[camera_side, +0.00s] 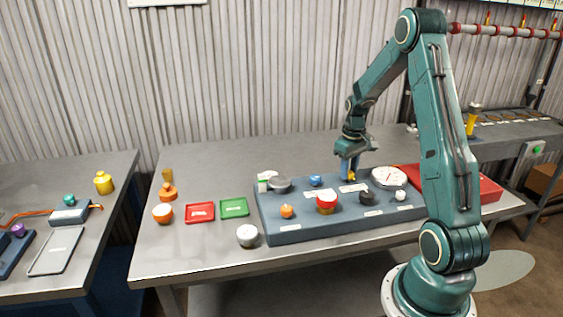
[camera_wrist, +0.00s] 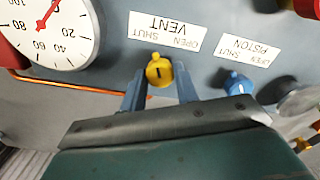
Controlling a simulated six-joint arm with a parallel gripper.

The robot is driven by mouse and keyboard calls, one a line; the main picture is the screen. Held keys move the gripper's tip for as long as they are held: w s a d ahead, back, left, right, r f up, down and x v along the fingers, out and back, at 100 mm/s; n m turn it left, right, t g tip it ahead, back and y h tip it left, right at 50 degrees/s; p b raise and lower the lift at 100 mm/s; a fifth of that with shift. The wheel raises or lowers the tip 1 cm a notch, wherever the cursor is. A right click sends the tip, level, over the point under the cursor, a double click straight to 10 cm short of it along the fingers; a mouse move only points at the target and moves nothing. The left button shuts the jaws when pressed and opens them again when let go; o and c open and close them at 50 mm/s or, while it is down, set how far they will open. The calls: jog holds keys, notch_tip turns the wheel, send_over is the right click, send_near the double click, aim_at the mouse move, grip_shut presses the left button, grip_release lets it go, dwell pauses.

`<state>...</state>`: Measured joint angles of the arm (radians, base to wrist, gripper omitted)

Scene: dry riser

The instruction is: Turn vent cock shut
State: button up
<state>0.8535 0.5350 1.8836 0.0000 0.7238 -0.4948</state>
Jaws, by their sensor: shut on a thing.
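The vent cock is a small yellow knob (camera_wrist: 159,71) on the grey-blue panel, below the upside-down VENT label (camera_wrist: 166,31) in the wrist view. Its small tab points up the picture toward the label, roughly between the SHUT and OPEN words. My gripper (camera_wrist: 160,88) has one finger on each side of the knob and is shut on it. In the side view my gripper (camera_side: 349,168) points down at the back of the panel (camera_side: 290,238), and a bit of the yellow knob (camera_side: 352,176) shows at its fingertips.
A blue knob (camera_wrist: 238,84) under the PISTON label (camera_wrist: 249,50) sits close to the right finger. A white dial gauge (camera_wrist: 50,30) stands to the left. A red-topped knob (camera_side: 326,203), an orange knob (camera_side: 287,211) and a black knob (camera_side: 367,198) are nearer the panel's front.

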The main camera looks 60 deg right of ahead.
jog(key=n, duration=0.4)
dwell(0.4)
jog(key=o, duration=1)
jog(key=shift+c, duration=0.2)
jog(key=shift+r, duration=0.15)
notch_tip(320, 180, up, 14)
jog(key=shift+f, duration=0.2)
